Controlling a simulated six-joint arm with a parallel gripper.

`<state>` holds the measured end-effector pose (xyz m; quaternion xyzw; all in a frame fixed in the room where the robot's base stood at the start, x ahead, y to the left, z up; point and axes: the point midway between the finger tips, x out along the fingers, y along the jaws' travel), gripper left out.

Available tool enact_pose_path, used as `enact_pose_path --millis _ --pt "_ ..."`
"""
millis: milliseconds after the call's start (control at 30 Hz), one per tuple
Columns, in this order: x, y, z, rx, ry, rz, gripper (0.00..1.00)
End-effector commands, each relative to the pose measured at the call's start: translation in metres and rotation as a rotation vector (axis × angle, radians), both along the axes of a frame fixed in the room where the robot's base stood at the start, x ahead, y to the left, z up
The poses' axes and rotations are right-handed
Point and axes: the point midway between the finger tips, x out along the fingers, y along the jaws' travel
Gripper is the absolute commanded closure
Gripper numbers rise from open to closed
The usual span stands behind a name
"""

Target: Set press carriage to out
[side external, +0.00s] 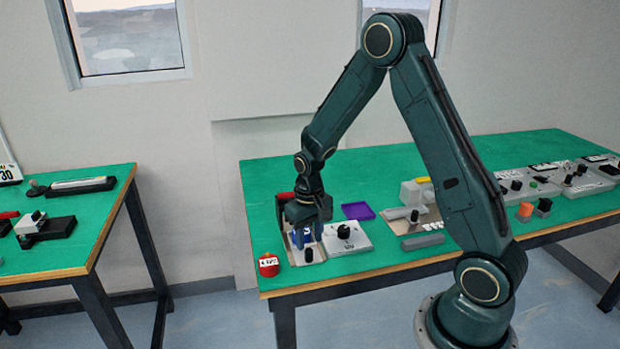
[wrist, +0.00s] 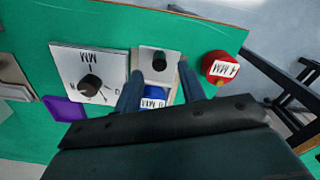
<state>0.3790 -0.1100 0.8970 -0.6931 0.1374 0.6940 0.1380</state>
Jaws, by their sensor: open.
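The press-like device under my gripper has a beige base (side external: 291,252). A grey block with a black knob (side external: 308,255) sits at its near end, likely the carriage; the knob also shows in the wrist view (wrist: 159,60). A blue block (wrist: 154,95) labelled "0 MM" sits beside the grey block on the device. My gripper (side external: 309,226) is open and points down over the device. In the wrist view its fingers (wrist: 160,85) appear on either side of the blue block, with the knob beyond. Contact cannot be told. The device's far part is hidden by my gripper.
A red round piece labelled "4 MM" (side external: 268,266) stands left of the device, near the table edge. A white dial box (side external: 350,245) is close on the right. A purple tray (side external: 358,211) lies behind it. More fixtures (side external: 410,218) stand farther right.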

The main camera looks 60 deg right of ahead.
Motion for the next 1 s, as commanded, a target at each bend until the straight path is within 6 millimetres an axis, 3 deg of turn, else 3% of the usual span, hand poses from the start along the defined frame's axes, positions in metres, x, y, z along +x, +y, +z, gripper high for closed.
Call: enact_pose_path --millis 500,1000 --pt "0.0 0.001 0.074 0.001 0.0 0.001 0.6" --pt "-0.001 0.001 0.085 0.002 0.002 0.001 0.6"
